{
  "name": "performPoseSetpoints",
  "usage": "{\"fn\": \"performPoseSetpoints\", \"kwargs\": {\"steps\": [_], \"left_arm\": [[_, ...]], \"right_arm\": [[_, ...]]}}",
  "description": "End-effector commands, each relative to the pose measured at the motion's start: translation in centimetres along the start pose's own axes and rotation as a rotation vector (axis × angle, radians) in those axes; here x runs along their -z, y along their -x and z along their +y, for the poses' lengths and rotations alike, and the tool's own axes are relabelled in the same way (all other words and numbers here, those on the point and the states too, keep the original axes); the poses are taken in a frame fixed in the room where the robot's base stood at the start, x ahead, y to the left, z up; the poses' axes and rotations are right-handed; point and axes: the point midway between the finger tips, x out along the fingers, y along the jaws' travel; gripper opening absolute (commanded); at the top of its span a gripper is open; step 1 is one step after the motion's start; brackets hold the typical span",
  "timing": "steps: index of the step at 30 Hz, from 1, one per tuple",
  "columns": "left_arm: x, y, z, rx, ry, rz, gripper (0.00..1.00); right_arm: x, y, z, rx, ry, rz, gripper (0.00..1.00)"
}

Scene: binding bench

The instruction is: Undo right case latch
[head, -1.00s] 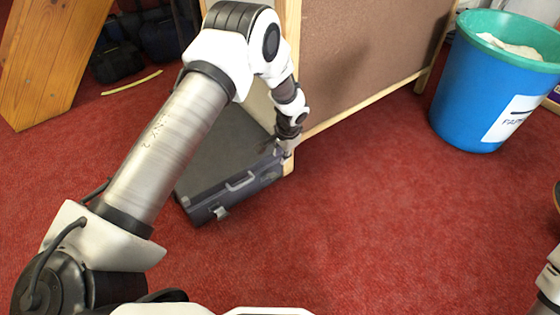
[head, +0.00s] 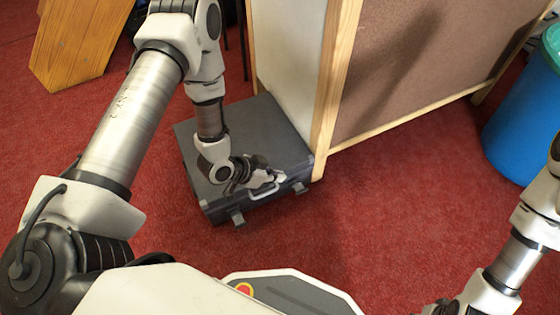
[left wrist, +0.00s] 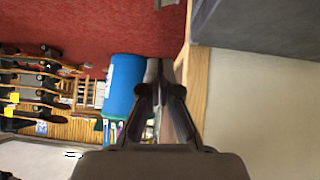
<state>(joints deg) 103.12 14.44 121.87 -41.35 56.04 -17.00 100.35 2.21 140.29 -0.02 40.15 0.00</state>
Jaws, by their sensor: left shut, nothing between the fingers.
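The dark grey case (head: 285,135) lies flat on the red carpet, its front with the handle (head: 262,193) facing me. The right case latch (head: 299,187) is a small dark piece at the right of the front. The left latch (head: 237,217) sticks out and hangs down below the lid edge. My left gripper (head: 277,179) is shut and empty, over the front edge near the handle, just left of the right latch. Touching cannot be told. In the left wrist view its fingers (left wrist: 160,88) are together, and the case (left wrist: 255,25) shows at the upper right. My right gripper is out of view.
A wooden-framed board (head: 400,65) stands at the case's right rear, its post (head: 330,110) close to the right corner. A blue bin (head: 520,120) stands at the far right. Carpet in front and to the right is clear.

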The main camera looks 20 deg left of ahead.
Motion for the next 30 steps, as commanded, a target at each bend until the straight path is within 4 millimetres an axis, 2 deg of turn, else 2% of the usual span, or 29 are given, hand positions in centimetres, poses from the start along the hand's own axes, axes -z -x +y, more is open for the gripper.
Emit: {"fn": "performPoseSetpoints", "kwargs": {"steps": [1, 5, 19, 24, 30], "left_arm": [[-0.1, 0.2, -0.1, 0.002, 0.008, -0.005, 0.0], [-0.7, -1.1, 0.0, 0.0, 0.006, -0.009, 0.0], [-1.3, -11.0, -0.1, 0.001, 0.007, -0.009, 0.0], [-3.0, -12.5, -0.2, 0.003, 0.008, -0.008, 0.0], [-3.4, -12.8, -0.2, 0.004, 0.008, -0.008, 0.0]], "right_arm": [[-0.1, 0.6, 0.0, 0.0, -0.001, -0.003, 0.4], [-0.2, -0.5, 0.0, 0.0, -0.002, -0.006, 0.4], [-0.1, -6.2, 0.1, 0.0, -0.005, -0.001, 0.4], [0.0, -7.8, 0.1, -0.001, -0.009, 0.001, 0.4], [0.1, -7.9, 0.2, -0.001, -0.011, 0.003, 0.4]]}}
